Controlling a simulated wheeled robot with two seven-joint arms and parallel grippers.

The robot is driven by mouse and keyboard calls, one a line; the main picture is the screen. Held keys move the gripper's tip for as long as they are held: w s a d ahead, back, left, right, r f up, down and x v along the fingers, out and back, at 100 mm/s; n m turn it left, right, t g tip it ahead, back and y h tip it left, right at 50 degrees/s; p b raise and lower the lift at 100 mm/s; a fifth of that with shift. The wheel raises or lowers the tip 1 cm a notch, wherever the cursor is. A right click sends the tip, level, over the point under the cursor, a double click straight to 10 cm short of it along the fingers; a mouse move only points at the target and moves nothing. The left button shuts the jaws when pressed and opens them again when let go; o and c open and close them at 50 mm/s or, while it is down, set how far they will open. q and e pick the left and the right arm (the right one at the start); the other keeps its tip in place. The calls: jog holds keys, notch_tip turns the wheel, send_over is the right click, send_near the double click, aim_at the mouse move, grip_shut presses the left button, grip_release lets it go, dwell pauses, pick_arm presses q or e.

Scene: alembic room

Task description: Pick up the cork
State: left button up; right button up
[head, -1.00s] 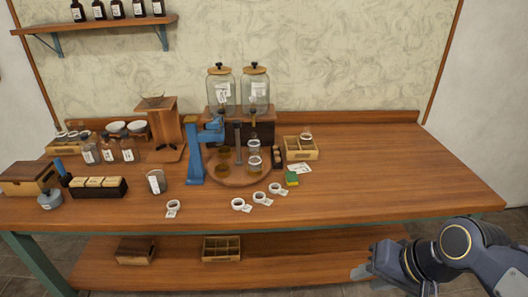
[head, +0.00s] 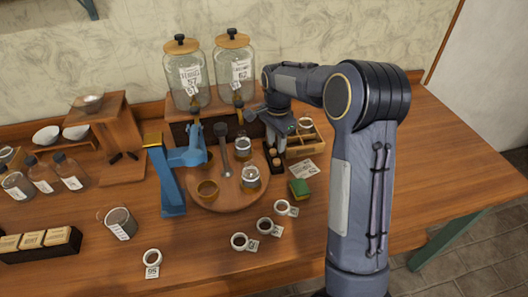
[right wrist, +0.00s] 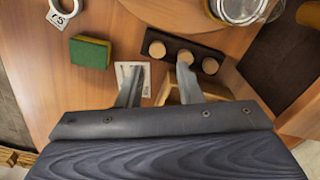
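Several corks sit in a dark block; in the right wrist view three show, a left one (right wrist: 157,49), a middle one (right wrist: 185,57) and a right one (right wrist: 210,65). In the head view the corks (head: 277,162) stand right of the round wooden board, partly hidden by my right gripper. The dark holder (right wrist: 226,72) lies just beyond my fingertips. My right gripper (right wrist: 158,70) is open and empty, pointing down over the holder's near side. It also shows in the head view (head: 276,140), with its fingers apart. My left gripper is not in view.
A green-and-yellow sponge (head: 300,189) and a paper card (head: 304,169) lie close by. A wooden box (head: 303,150) stands right of the holder. The round board (head: 228,201) carries glass jars. A blue press (head: 165,180) stands left. The table's right part is clear.

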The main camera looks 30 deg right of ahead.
aim_at(277, 161)
jog(key=f, duration=0.3)
jog(key=f+p, duration=0.1)
jog(key=f, duration=0.3)
jog(key=shift+s+d+f, duration=0.1)
jog(key=shift+s+f, duration=0.1)
grip_shut()
